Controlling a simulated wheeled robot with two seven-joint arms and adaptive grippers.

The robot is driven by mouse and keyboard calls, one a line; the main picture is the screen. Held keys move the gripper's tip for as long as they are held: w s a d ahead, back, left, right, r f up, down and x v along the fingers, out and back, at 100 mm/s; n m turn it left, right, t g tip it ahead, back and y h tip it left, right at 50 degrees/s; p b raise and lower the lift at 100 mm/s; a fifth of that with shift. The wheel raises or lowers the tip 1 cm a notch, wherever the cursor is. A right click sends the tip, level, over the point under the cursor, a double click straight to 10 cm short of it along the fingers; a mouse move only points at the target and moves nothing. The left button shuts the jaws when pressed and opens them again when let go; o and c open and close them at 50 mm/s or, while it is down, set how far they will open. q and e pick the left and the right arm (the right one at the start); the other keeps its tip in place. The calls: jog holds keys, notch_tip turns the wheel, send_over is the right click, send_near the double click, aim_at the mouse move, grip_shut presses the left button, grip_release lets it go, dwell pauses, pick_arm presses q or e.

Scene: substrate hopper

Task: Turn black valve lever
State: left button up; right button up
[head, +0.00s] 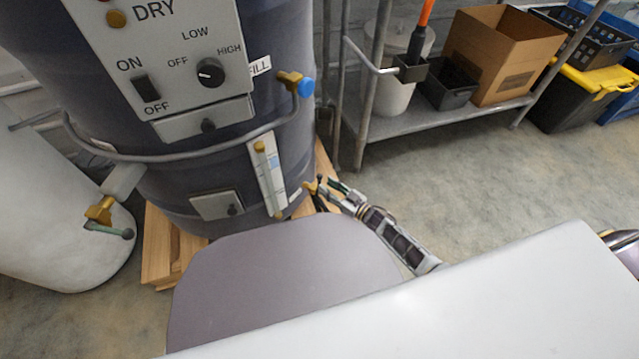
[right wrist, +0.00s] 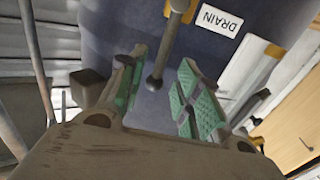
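The substrate hopper (head: 215,170) is a dark blue-grey drum with a control panel. In the right wrist view, a dark grey lever (right wrist: 169,45) with a ball end hangs near a DRAIN label (right wrist: 221,20). My right gripper (right wrist: 163,68) is open, with its green-padded fingers on either side of the lever's ball end and visible gaps to it. In the head view my right gripper (head: 328,192) is beside a brass valve (head: 311,187) at the hopper's lower right; the lever there is too small to make out. My left gripper is not in view.
Another brass valve (head: 100,209) with a dark green handle is at the hopper's left. A blue-knobbed valve (head: 305,87) is at upper right. The hopper stands on a wooden pallet (head: 158,250). A metal shelf (head: 440,116) holds a cardboard box (head: 500,55). Floor to the right is clear.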

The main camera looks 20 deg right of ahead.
aim_at(319, 181)
jog(key=shift+b+x, duration=0.85)
jog(key=shift+x, duration=1.55)
jog(key=shift+c, duration=0.3)
grip_shut()
